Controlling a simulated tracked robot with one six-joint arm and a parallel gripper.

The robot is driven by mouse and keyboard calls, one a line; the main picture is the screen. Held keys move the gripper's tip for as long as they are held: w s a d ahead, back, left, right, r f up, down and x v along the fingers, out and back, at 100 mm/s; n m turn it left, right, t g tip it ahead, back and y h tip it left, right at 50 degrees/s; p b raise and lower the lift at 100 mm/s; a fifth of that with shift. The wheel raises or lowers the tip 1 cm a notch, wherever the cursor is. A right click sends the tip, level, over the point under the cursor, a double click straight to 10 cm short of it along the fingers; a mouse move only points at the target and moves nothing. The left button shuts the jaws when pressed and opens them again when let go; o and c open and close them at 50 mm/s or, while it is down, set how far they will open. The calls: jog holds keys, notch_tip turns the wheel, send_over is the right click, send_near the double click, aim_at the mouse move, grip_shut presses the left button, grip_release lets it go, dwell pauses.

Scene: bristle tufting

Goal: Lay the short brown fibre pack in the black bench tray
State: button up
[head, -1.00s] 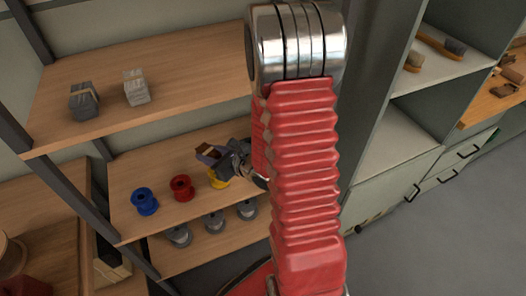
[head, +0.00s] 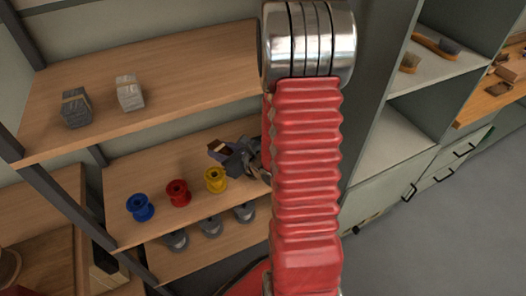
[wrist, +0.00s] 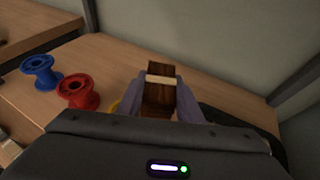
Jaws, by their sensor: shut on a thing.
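The short brown fibre pack (wrist: 160,97), with a pale band around it, is between the fingers of my gripper (wrist: 161,92) in the wrist view. The gripper is shut on it. In the head view the gripper (head: 222,153) shows small beside my red arm, over the middle wooden shelf, with part of the brown pack (head: 216,146) visible at its tip. I cannot tell whether the pack touches the shelf. I cannot make out the black bench tray for certain in these views.
A blue spool (head: 140,207), a red spool (head: 178,193) and a yellow spool (head: 215,180) stand on the middle shelf (head: 125,180). Dark grey (head: 76,108) and light grey (head: 129,93) packs stand on the upper shelf. Brushes (head: 437,43) lie on the cabinet shelf at right.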

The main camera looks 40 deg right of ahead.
jog(key=s+d+f, duration=0.1)
jog(key=s+d, duration=0.1)
jog(key=d, duration=0.5)
jog(key=s+d+f, duration=0.2)
jog(key=d, duration=0.6)
jog(key=shift+s, duration=0.15)
jog(key=shift+f, duration=0.1)
jog(key=shift+a+f, duration=0.1)
jog(key=shift+f, duration=1.35)
jog(key=shift+s+d+f, duration=0.1)
jog(key=shift+d+f, duration=0.1)
jog(key=shift+f, duration=0.3)
jog(key=shift+f, duration=0.6)
jog(key=o, duration=1)
